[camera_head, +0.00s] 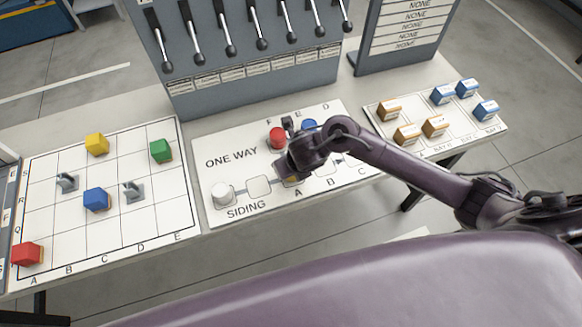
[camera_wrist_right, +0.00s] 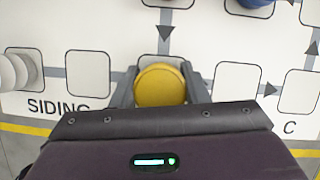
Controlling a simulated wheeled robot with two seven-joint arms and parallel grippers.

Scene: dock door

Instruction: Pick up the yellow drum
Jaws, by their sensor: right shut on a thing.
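The yellow drum (camera_wrist_right: 160,86) is between the two fingers of my right gripper (camera_wrist_right: 160,98) in the right wrist view. The fingers touch it on both sides, and its round top faces the camera. In the head view my right gripper (camera_head: 291,170) is over the lower part of the ONE WAY board (camera_head: 232,142), and only a small bit of yellow shows under it. I cannot tell whether the drum still touches the board. My left gripper is not in view.
A white drum (camera_head: 222,194) stands at the SIDING end, a red drum (camera_head: 277,138) and a blue drum (camera_head: 309,127) behind my gripper. A grid board with colored cubes (camera_head: 96,144) lies left, a board with small boxes (camera_head: 436,125) right. A lever panel (camera_head: 250,75) stands behind.

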